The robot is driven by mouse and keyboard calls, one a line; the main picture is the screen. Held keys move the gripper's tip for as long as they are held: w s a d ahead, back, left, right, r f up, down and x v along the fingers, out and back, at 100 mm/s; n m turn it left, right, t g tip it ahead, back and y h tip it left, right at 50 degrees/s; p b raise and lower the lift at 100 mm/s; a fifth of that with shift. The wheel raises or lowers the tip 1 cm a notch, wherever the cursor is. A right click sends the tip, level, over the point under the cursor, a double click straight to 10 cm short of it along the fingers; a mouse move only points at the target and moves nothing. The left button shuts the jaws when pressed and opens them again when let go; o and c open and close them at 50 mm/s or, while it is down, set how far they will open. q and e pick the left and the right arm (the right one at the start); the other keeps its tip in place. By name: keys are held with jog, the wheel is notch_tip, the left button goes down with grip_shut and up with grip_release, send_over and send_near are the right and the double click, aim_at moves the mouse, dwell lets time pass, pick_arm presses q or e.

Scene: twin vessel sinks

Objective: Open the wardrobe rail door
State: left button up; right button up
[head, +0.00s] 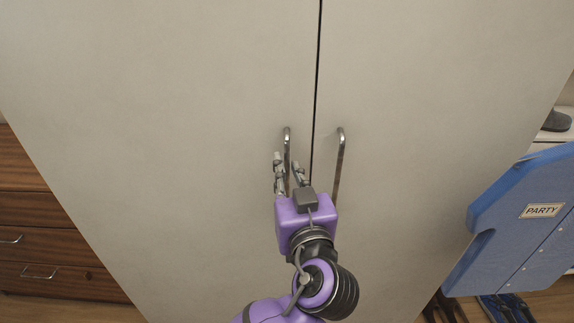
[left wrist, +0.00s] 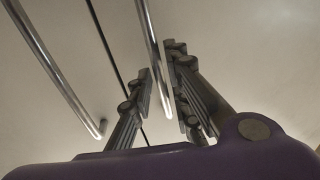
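The wardrobe's two pale doors, left (head: 180,120) and right (head: 430,100), stand shut with a narrow dark seam between them. Each has a vertical metal bar handle beside the seam: the left handle (head: 287,140) and the right handle (head: 340,160). My left gripper (head: 288,167) is open at the left handle, with one finger on each side of the bar. In the left wrist view, this bar (left wrist: 151,30) runs down between the spread fingers (left wrist: 163,90), closer to one finger; contact cannot be told. The other handle (left wrist: 50,62) stands apart. My right gripper is not in view.
A brown wooden drawer unit (head: 40,235) stands to the left of the wardrobe. A blue board with a "PARTY" label (head: 541,211) stands close on the right, with dark items on the floor below. Wood floor shows at the lower edges.

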pick_arm(q)
jog(key=shift+w+a, duration=0.2)
jog(key=shift+w, duration=0.7)
jog(key=shift+c, duration=0.5)
grip_shut()
jog(key=shift+s, duration=0.15)
